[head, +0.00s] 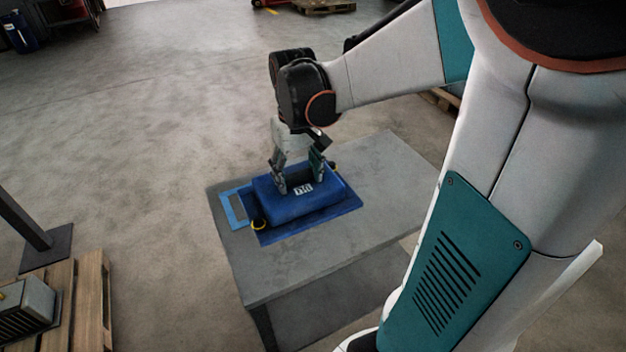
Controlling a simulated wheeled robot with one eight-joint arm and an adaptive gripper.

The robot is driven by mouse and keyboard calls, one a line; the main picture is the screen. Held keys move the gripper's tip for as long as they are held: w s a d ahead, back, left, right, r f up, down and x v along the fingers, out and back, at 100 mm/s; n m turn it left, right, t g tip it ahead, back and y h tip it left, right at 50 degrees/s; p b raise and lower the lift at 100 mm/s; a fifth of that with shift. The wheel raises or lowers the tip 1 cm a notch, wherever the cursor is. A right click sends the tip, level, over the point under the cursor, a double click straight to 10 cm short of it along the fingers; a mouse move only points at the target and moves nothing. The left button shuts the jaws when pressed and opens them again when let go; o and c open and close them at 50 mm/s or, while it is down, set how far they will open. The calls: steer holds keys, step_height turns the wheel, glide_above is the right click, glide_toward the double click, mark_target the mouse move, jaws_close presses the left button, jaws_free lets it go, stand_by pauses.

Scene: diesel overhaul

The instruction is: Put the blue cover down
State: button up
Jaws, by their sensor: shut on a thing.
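The blue cover (318,206) is a rounded blue block with a white label on its top. It sits at or just over a flat darker blue mat (275,236) on a grey table (380,187); I cannot tell whether it touches the mat. My gripper (299,186) points down from above and is shut on the upper part of the cover. The cover's far side is partly hidden behind my gripper.
A light blue rectangular outline (234,210) lies on the table left of the cover. The table's right and front parts are bare. A wooden pallet (92,300) with a grey box (25,308) and a dark post (25,220) stand at the left. Open concrete floor surrounds the table.

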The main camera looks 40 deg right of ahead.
step_height(320, 180, down, 20)
steer(key=b, duration=0.6)
steer(key=shift+r, duration=0.15)
steer(key=o, duration=1.7)
step_height(320, 180, up, 12)
steer(key=p, duration=0.3)
steer(key=shift+p, duration=0.4)
